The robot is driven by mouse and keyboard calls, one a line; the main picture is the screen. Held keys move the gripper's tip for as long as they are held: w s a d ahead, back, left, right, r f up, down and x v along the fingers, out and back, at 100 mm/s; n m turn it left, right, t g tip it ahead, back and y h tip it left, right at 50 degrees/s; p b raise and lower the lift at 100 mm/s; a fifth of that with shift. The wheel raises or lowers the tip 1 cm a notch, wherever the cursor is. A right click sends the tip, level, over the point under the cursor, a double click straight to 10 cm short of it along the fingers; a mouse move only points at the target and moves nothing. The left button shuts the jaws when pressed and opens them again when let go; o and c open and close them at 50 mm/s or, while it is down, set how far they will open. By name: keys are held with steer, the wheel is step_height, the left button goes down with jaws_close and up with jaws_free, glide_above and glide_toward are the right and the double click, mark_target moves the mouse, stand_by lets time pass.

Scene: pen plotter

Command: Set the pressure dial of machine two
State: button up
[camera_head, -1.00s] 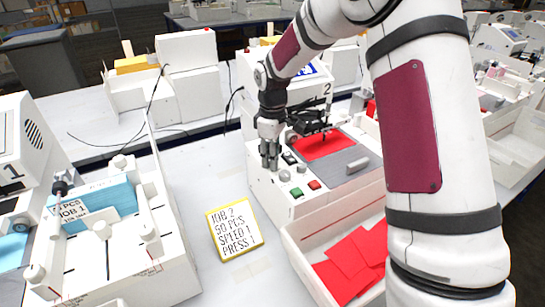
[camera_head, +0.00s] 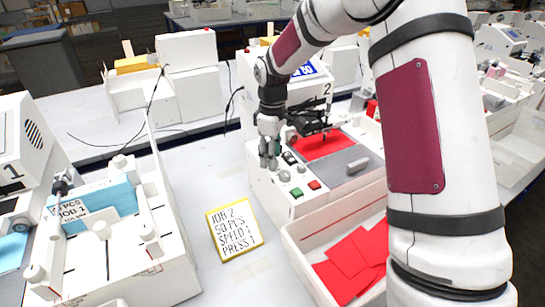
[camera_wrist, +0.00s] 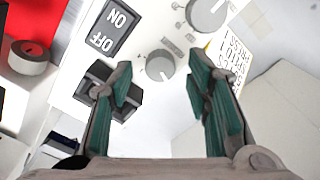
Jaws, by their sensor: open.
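Machine two (camera_head: 268,188) stands in the middle of the head view, marked with a 2, a red sheet on its bed. My gripper (camera_head: 269,158) is over the left side of its control panel, fingers pointing down. In the wrist view the open fingers (camera_wrist: 172,88) stand either side of a small grey dial (camera_wrist: 160,65) with tick marks around it; nothing is held. A larger grey dial (camera_wrist: 206,12) lies farther off at the top. I cannot read which dial is pressure. A yellow-edged job card (camera_head: 234,228) reads JOB 2, 50 PCS, with SPEED and PRESS lines.
An ON/OFF switch (camera_wrist: 112,28) and a black rocker (camera_wrist: 112,85) are close to the left finger. Green (camera_head: 297,192) and red (camera_head: 314,184) buttons sit at the panel's front. A tray of red sheets (camera_head: 300,243) stands in front; machine one (camera_head: 120,258) is at left.

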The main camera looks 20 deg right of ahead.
step_height(320, 180, up, 11)
stand_by(0.4)
steer(key=s+r+m+t+h, duration=0.1)
steer(key=s+r+m, duration=0.3)
steer(key=s, duration=0.5)
steer(key=s+r+m+t, duration=0.1)
steer(key=s+r+t, duration=0.1)
steer(key=s+r, duration=0.55)
steer(key=s+f+m+t, duration=0.1)
steer(key=s+m, duration=0.1)
steer(key=s, duration=0.6)
steer(key=s+f+m+t+y, duration=0.1)
steer(key=s+f+m, duration=0.1)
steer(key=s, duration=0.6)
steer(key=shift+f+m, duration=0.15)
steer(key=shift+m, duration=0.45)
steer(key=shift+d, duration=0.1)
stand_by(3.2)
